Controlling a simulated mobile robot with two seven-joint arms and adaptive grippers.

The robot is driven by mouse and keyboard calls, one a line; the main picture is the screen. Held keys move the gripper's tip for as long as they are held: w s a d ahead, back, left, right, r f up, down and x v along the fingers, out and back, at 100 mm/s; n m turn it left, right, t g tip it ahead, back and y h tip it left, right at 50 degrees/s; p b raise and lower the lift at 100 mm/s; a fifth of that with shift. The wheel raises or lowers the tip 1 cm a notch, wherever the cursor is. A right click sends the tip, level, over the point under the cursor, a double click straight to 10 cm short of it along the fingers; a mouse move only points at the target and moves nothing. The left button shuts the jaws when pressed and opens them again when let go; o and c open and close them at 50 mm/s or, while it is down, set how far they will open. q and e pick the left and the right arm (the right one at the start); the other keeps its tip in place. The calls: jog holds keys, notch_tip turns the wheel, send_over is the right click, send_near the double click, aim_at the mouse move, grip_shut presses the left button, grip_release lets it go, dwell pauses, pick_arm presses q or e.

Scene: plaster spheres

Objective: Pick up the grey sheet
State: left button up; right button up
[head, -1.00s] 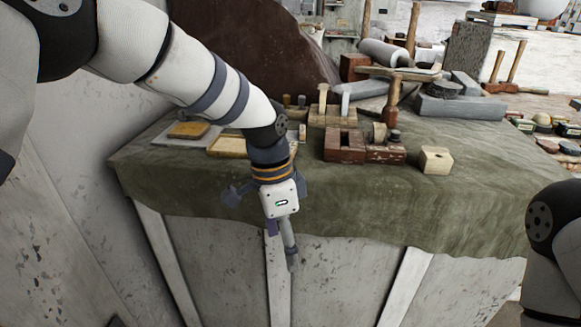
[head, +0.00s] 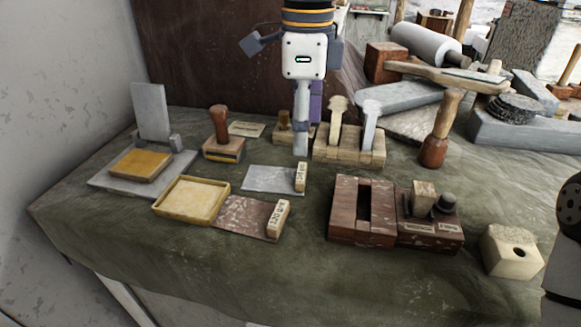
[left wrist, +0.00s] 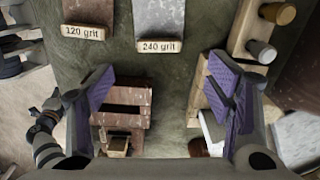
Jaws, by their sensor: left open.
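The grey sheet (head: 268,179) lies flat on the green cloth, with a small wooden label block on its right end. In the left wrist view the grey sheet (left wrist: 158,17) shows at the top, cut by the frame edge, with its block reading "240 grit". My left gripper (head: 303,130) is above the table behind and to the right of the sheet in the head view. Its purple-padded fingers are spread wide and empty in the left wrist view (left wrist: 168,100). My right gripper is out of view; only part of my right arm shows at the right edge.
A brown sheet (head: 245,216) with a "120 grit" block lies in front of the grey one. A yellow tray (head: 191,200) is to the left. A dark red wooden box (head: 362,210) is front right; a slotted tool rack (head: 348,148) stands behind right. Bare cloth lies along the front.

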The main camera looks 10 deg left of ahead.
aim_at(304, 172)
pick_arm(q)
notch_tip(304, 172, down, 8)
jog(key=shift+s+d+f+b, duration=0.1)
jog(key=shift+d+f+b, duration=0.1)
jog(key=shift+b, duration=0.25)
jog(key=shift+r, duration=0.1)
jog(key=c, duration=1.1)
